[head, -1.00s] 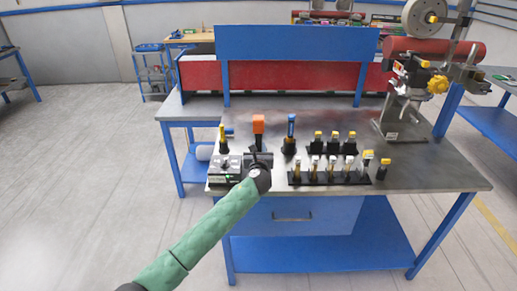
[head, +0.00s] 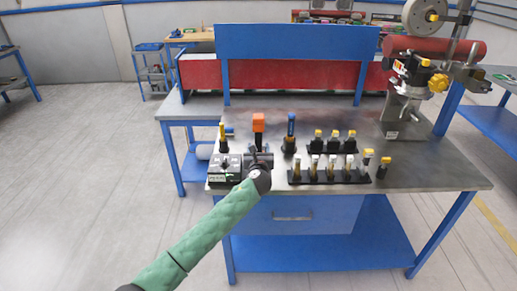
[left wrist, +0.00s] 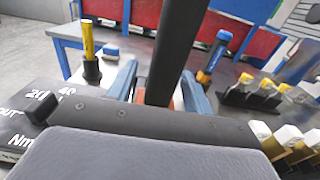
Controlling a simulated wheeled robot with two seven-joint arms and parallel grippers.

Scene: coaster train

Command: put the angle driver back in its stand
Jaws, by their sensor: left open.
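A tall tool with an orange top (head: 258,122) and a dark lower part stands upright at the back left of the steel bench. I take it for the angle driver, but cannot be sure. My left gripper (head: 258,155) is in front of it, low over the bench, and hides its foot and any stand there. In the left wrist view the two blue-grey fingers (left wrist: 158,92) are apart. A dark bar (left wrist: 178,50) rises between them, with a patch of orange (left wrist: 141,97) behind. I cannot tell whether the fingers touch anything. My right gripper is not in view.
A dark torque box (head: 225,170) lies left of the gripper. A yellow-handled tool (head: 222,138) and a blue-handled tool (head: 290,128) stand in holders on either side. The bench's front right (head: 440,178) is clear.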

